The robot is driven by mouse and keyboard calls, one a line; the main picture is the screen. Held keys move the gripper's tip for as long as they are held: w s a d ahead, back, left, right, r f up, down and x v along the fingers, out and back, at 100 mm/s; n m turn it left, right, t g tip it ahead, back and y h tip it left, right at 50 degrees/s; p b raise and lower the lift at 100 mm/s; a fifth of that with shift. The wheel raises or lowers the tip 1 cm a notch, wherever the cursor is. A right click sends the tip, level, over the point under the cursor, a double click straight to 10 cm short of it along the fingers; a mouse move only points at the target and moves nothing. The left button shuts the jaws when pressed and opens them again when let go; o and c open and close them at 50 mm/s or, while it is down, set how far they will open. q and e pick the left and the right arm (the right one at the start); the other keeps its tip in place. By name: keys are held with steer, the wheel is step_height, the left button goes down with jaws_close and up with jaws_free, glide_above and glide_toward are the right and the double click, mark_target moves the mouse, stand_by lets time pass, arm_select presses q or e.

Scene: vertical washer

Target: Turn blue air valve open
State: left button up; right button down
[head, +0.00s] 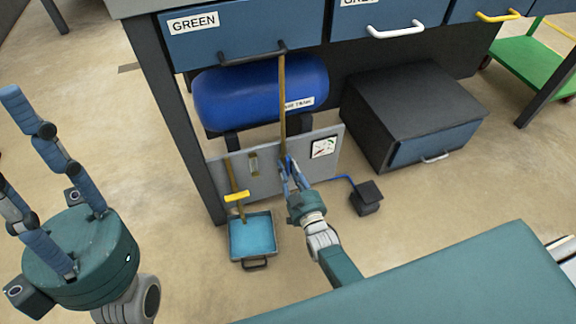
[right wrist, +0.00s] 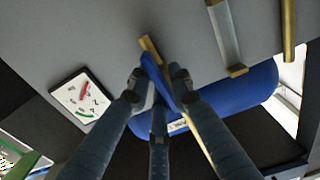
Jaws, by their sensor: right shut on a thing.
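The blue air valve handle (head: 285,164) sits on a brass pipe (head: 282,105) in front of the grey panel, below the blue tank (head: 262,92). My right gripper (head: 288,172) is at the handle. In the right wrist view the blue handle (right wrist: 157,78) lies between the right gripper's fingers (right wrist: 158,80), which are closed around it. The brass pipe (right wrist: 207,140) runs behind them. The fingers hide part of the handle. My left gripper (head: 15,142) is at the far left, with its fingers apart and empty, away from the valve.
The grey panel (head: 262,182) carries a gauge (head: 323,147). A yellow handle (head: 237,197) on another brass pipe stands left, above a blue tray (head: 251,236). A dark drawer box (head: 415,100) and a small black pedal (head: 366,198) are right. The bench drawers (head: 220,35) hang above.

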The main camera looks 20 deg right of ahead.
steer(key=c, duration=1.7)
jaws_free()
steer(key=shift+s+d+f, duration=0.15)
steer(key=shift+d+f, duration=0.05)
steer(key=shift+d, duration=0.2)
steer(key=shift+a+r, duration=0.1)
steer(key=shift+a, duration=0.1)
steer(key=s, duration=1.2)
steer(key=shift+d, duration=0.25)
